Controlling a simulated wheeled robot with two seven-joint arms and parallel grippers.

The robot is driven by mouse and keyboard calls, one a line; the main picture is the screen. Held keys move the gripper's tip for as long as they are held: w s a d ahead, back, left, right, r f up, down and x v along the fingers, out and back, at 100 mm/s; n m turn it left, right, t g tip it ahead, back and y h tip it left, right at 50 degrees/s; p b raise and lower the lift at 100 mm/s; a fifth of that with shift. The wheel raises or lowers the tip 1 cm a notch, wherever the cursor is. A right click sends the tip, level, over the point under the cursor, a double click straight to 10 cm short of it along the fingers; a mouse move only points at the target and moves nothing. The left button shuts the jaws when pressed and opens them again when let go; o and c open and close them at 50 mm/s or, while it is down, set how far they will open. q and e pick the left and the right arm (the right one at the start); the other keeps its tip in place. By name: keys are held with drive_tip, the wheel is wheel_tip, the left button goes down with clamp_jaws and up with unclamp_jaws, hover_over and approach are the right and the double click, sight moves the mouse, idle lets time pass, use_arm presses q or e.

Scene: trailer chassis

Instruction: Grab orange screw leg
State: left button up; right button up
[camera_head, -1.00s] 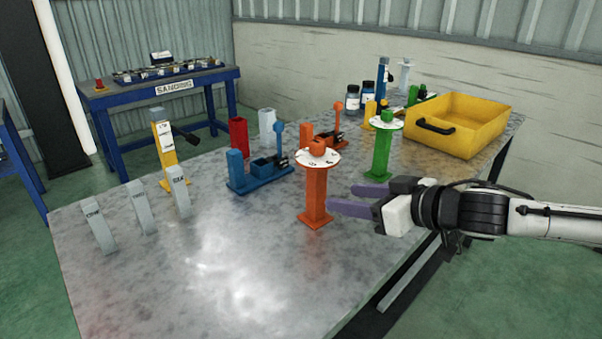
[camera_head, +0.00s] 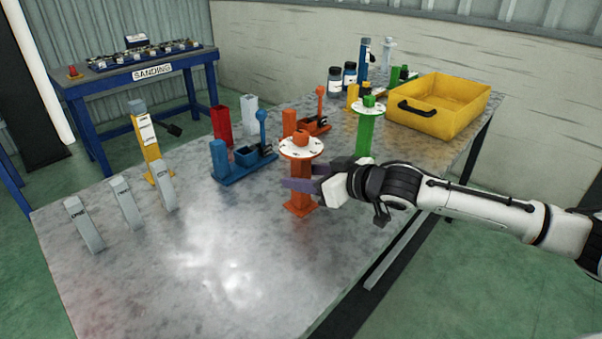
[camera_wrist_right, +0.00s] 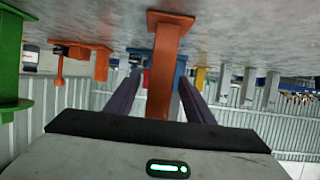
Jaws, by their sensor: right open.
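The orange screw leg (camera_head: 300,194) stands upright on the metal table, with a white marked disc and an orange knob on top. My right gripper (camera_head: 300,186) is at the leg's post, below the disc, coming in from the right. In the right wrist view, where the scene appears upside down, the orange post (camera_wrist_right: 165,70) lies between the two purple fingers of my right gripper (camera_wrist_right: 158,85). The fingers are open, with a gap visible beside the post. My left gripper is out of view.
A green leg (camera_head: 364,135) stands close behind my right gripper. A blue clamp-like device (camera_head: 240,160) and an orange one (camera_head: 315,125) stand behind the orange leg. A yellow bin (camera_head: 440,105) is at the back right. The table front (camera_head: 220,270) is clear.

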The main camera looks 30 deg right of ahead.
drive_tip(key=shift+w+a+f, duration=0.2)
drive_tip(key=shift+w+f, duration=0.1)
drive_tip(key=shift+w, duration=0.3)
clamp_jaws()
drive_tip(key=shift+r, duration=0.15)
